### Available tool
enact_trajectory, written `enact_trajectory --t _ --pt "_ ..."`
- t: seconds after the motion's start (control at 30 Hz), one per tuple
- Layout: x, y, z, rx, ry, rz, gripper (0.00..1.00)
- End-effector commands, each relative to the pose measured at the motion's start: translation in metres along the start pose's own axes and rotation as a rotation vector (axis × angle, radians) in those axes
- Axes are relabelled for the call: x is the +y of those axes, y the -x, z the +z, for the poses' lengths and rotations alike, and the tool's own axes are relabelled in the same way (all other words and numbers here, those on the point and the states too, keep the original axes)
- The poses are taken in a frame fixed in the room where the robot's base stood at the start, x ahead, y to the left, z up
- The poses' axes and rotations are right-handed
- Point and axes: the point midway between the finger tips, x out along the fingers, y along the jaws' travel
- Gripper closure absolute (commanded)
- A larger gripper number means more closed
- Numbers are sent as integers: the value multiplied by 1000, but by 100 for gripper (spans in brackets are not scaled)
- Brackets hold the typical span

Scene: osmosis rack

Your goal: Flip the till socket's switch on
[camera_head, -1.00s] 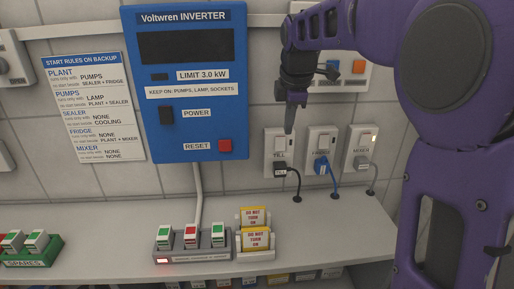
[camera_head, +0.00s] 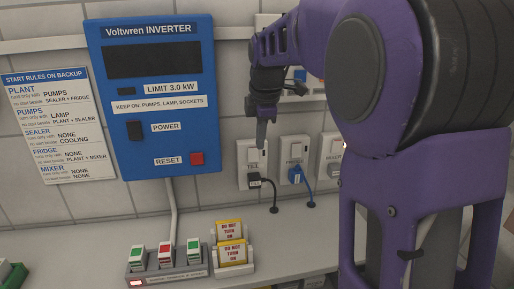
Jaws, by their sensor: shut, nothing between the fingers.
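The till socket (camera_head: 243,176) is a white wall plate labelled TILL, with a black plug (camera_head: 255,182) and black cable in its lower part. Its switch sits at the top of the plate, partly hidden behind my fingers. I cannot tell which way the switch is set. My gripper (camera_head: 262,143) is shut and empty and points down in front of the top of the till socket. Whether the fingertips touch the switch cannot be made out.
The fridge socket (camera_head: 293,152) with a blue plug and the mixer socket (camera_head: 330,150) stand to the right. The blue inverter (camera_head: 152,100) is on the wall at left. Below, the counter (camera_head: 200,222) holds a row of coloured switches (camera_head: 166,258) and yellow do-not-turn-on tags (camera_head: 231,253).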

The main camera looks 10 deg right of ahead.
Motion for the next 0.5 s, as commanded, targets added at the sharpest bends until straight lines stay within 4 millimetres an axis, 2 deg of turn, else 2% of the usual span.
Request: enact_trajectory --t 0.4,0.43,0.5 --pt "-2 -88 0 0 0 -5 100" --pt "-2 -94 0 0 0 -5 100" --pt "11 -96 0 0 0 0 100"
